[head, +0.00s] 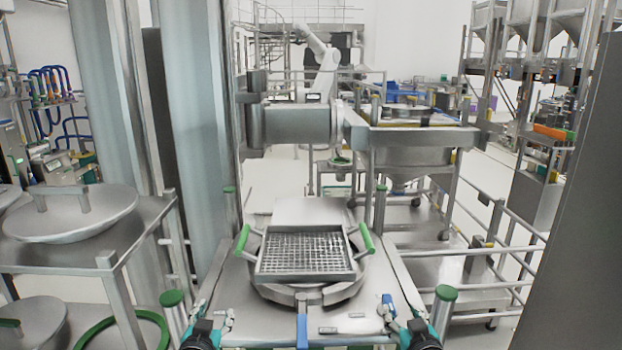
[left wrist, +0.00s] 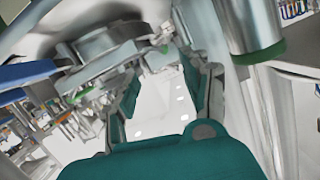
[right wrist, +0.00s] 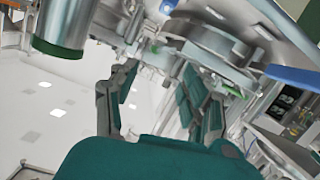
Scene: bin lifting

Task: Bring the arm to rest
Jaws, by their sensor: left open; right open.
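My left gripper (head: 213,322) is at the bottom of the head view, left of the middle, by the near edge of the metal platform. Its teal fingers (left wrist: 160,92) stand apart in the left wrist view, with nothing between them. My right gripper (head: 402,320) is at the bottom right of the platform. Its fingers (right wrist: 160,98) are also spread and empty in the right wrist view. A square metal tray with a grid (head: 305,253) and green side handles sits on a round base at the platform's middle, apart from both grippers.
Green-capped posts (head: 445,294) stand at the platform's corners. A steel table with round lids (head: 70,213) is on the left. Metal railings (head: 480,245) run along the right. A blue handle (head: 302,327) lies between my grippers. A tall steel column (head: 200,120) rises behind the left side.

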